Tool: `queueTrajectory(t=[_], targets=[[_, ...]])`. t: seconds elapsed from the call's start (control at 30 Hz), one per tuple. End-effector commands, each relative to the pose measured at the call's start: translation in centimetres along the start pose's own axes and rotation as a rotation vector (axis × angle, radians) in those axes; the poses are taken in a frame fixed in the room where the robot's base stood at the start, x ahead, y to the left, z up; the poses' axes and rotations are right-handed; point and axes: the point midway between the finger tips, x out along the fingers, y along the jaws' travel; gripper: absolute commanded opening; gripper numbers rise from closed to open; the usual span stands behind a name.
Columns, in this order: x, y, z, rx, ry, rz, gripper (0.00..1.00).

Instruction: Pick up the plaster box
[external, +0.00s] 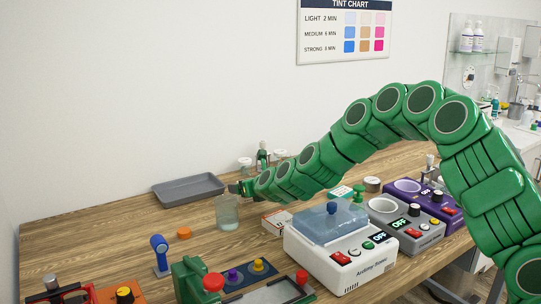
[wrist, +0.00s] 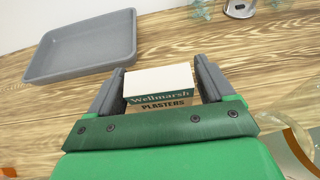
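The plaster box (wrist: 160,86) has a white top and a green and tan side lettered "Wellmarsh PLASTERS". In the wrist view it sits between the two grey fingers of my gripper (wrist: 161,84), with no clear gap at either side, so the fingers look shut on it. In the external view my gripper (external: 238,187) is low over the far part of the table, behind a glass jar (external: 228,214). The box cannot be made out clearly there, and I cannot tell whether it is clear of the table.
A grey tray (external: 188,199) lies to the left of my gripper. A white and red box (external: 277,221) and an orange piece (external: 184,233) lie nearer. A white machine with a blue lid (external: 330,226) stands front right. Bare wood lies front left of the tray.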

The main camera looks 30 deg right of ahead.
Motion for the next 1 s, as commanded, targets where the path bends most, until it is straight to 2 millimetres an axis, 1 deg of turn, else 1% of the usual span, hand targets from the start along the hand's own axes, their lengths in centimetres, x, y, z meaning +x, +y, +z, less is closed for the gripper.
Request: queueTrajectory(t=[0.03,0.2,0.27,0.57,0.77,0.9,1.0], targets=[[0.0,0.0,0.0,0.0,0.0,0.0,0.74],[0.0,0.0,0.0,0.0,0.0,0.0,0.48],[0.0,0.0,0.0,0.0,0.0,0.0,0.39],[-0.1,0.0,0.2,0.0,-0.001,0.0,0.39],[-0.6,0.0,1.6,0.002,-0.004,0.0,0.39],[-1.2,0.0,3.1,0.002,-0.006,0.0,0.39],[-2.0,-0.1,3.3,0.002,-0.001,0.0,0.39]])
